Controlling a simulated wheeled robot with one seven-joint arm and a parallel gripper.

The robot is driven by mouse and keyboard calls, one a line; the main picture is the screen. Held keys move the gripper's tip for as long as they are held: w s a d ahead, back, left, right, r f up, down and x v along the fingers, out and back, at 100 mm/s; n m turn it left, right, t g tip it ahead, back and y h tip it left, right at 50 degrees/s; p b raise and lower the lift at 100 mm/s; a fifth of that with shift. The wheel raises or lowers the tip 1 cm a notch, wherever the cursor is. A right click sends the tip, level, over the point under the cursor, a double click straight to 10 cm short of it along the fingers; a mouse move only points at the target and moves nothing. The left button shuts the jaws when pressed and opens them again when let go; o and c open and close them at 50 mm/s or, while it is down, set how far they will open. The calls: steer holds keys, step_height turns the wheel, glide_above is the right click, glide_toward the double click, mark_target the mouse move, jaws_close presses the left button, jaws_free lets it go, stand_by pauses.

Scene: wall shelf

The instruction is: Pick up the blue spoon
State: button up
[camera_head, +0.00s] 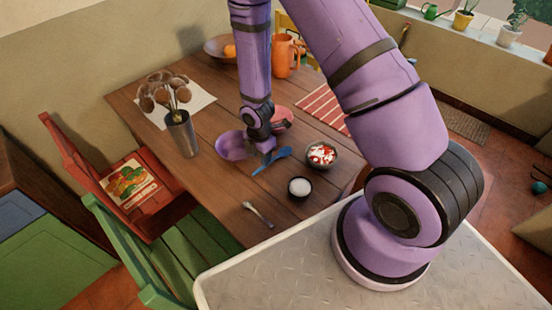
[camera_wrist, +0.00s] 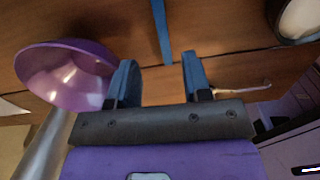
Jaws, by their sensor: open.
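The blue spoon (camera_head: 283,154) lies on the wooden table between the purple bowl and the small bowls, partly hidden by my gripper in the head view. In the wrist view a narrow blue length of the spoon (camera_wrist: 161,32) runs down from the top edge toward the gap between my fingers; its far end is out of frame. My gripper (camera_wrist: 158,76) is open, with one blue fingertip on each side of the spoon's line and nothing held. In the head view my gripper (camera_head: 266,155) is low over the table, beside the purple bowl; its exact height is unclear.
The purple bowl (camera_wrist: 65,80) is close to the left finger. A small cup with white contents (camera_head: 299,187), a bowl of red and white food (camera_head: 321,154) and a pink bowl (camera_head: 281,117) stand nearby.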

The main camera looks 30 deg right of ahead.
mark_target(273, 161)
steer(key=shift+s+d+f, duration=0.1)
steer(key=shift+f, duration=1.25)
steer(key=shift+s+d+f, duration=0.1)
steer(key=shift+f, duration=1.25)
jaws_close()
